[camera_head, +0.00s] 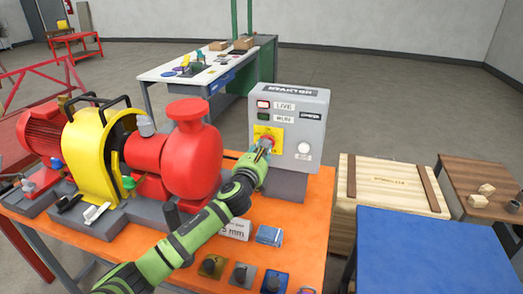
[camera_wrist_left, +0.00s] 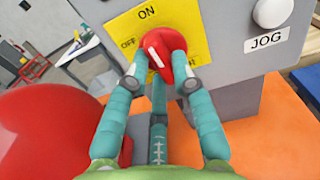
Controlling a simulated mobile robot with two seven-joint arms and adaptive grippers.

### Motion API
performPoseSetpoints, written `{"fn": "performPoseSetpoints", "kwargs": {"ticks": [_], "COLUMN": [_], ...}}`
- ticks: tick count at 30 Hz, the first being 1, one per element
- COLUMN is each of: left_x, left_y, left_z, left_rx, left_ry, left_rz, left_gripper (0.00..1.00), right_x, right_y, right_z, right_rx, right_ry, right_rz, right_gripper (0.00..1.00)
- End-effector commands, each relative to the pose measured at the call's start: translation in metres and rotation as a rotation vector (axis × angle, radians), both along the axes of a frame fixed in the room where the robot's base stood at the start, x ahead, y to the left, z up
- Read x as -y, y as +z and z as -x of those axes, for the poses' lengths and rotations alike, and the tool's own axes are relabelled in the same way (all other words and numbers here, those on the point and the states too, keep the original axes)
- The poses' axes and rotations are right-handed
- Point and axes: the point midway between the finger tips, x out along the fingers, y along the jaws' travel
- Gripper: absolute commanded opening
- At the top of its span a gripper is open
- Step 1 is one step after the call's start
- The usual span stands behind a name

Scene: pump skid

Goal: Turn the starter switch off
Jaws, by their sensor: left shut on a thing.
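The starter switch is a red rotary knob (camera_wrist_left: 166,58) on a yellow plate (camera_wrist_left: 186,28) marked ON at the top and OFF at the left. A white line on the knob points up and slightly left; I cannot tell exactly which mark it meets. The grey starter box (camera_head: 308,130) carries it, and the yellow plate (camera_head: 274,133) shows at its lower left. My left gripper (camera_wrist_left: 165,66) is shut on the red knob, its teal fingers on either side. In the head view my left gripper (camera_head: 264,147) hides most of the knob. My right gripper is not in view.
The box also has LIVE (camera_head: 263,104) and RUN (camera_head: 263,117) lamps and a white JOG button (camera_head: 304,148). The red pump (camera_head: 190,155) stands close left of my arm on the orange bench (camera_head: 292,235). A wooden crate (camera_head: 390,187) and blue table (camera_head: 430,250) are at right.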

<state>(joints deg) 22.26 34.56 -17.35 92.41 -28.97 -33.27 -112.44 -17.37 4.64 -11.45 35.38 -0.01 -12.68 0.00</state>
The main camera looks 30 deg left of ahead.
Motion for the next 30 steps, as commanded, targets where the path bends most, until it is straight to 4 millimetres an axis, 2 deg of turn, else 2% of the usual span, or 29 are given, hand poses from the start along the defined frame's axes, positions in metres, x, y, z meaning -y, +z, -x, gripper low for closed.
{"fn": "performPoseSetpoints", "kwargs": {"ticks": [8,30], "left_x": [0.0006,0.0039], "left_y": [-0.0006,-0.0029], "left_z": [-0.0001,-0.001], "left_rx": [0.048,0.224], "left_ry": [0.001,0.001], "left_rz": [0.184,0.864], "left_gripper": [0.0,0.0], "right_x": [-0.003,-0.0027], "right_y": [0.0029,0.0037], "right_z": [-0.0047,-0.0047], "right_rx": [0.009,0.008], "right_ry": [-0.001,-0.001], "right_rz": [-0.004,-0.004], "right_gripper": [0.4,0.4]}}
